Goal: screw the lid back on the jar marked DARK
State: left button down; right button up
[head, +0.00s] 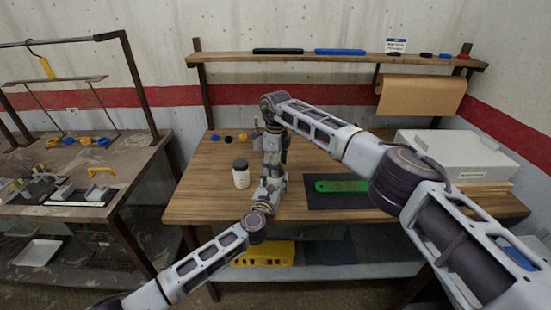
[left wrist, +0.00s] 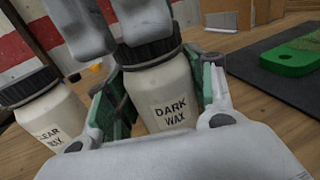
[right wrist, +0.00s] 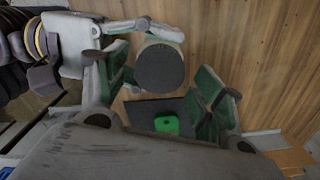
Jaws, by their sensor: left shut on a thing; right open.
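The jar marked DARK WAX (left wrist: 172,100) stands between the fingers of my left gripper (left wrist: 165,85), which is shut on its body. A black lid (left wrist: 150,50) sits on the jar's mouth; I cannot tell how tightly. In the right wrist view the lid (right wrist: 160,68) is a dark disc seen from above. My right gripper (right wrist: 163,82) is open over it, with a green-padded finger on each side, the left one closer to the lid. In the head view my arms hide the DARK jar.
The CLEAR WAX jar (left wrist: 45,108), with a black lid, stands close to the left of the DARK jar; it also shows in the head view (head: 241,178). A green block (head: 340,186) lies on a dark mat (head: 318,202) to the right. A white box (head: 455,155) is farther right.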

jog(key=shift+f, duration=0.45)
jog(key=shift+c, duration=0.2)
jog(key=c, duration=1)
jog(key=o, duration=1.2)
jog(key=shift+r, duration=0.15)
notch_tip(320, 180, up, 12)
